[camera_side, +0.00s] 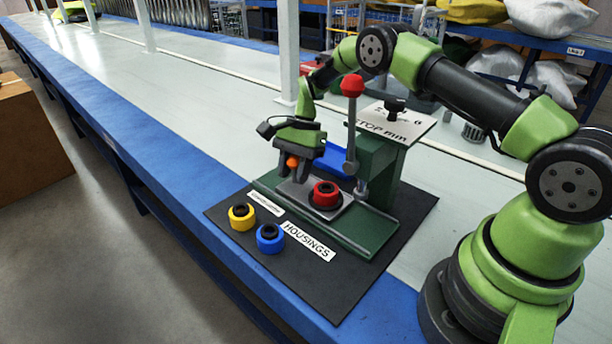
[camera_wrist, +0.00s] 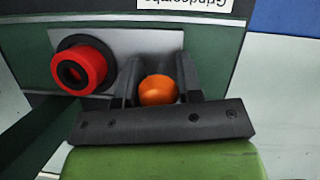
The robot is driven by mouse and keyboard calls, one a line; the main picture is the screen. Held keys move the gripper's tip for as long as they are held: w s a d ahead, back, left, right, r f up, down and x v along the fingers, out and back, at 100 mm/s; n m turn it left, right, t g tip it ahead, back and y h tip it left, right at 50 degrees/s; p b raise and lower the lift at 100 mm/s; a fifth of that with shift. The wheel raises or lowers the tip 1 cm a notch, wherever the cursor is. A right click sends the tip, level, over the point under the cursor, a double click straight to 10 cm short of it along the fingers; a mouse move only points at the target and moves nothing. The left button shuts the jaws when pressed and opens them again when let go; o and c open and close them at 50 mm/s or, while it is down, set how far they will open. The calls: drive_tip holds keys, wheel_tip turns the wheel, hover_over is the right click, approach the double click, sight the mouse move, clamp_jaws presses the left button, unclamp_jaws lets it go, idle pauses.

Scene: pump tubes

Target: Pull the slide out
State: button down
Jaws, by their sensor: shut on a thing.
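The slide is a grey plate (camera_side: 338,209) on the green base of the press, with a red ring-shaped housing (camera_side: 326,195) with a black centre on it. An orange ball knob (camera_side: 292,162) stands at the slide's left end. My gripper (camera_side: 294,170) is shut on the orange knob from above. In the wrist view the knob (camera_wrist: 158,90) sits between the two dark fingers, and the red housing (camera_wrist: 84,66) is to its left on the grey plate (camera_wrist: 165,41). The knob's stem is hidden by my fingers.
A yellow housing (camera_side: 242,217) and a blue housing (camera_side: 270,238) stand on the black mat (camera_side: 345,292) in front of the press. The green press column (camera_side: 379,165) with its red-knobbed lever (camera_side: 352,86) stands just behind the red housing. The mat's front right part is clear.

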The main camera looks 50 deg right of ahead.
drive_tip(key=shift+w+d, duration=0.1)
drive_tip(key=shift+w, duration=0.65)
drive_tip(key=c, duration=0.9)
unclamp_jaws()
drive_tip(key=v, duration=1)
drive_tip(key=shift+o, duration=0.2)
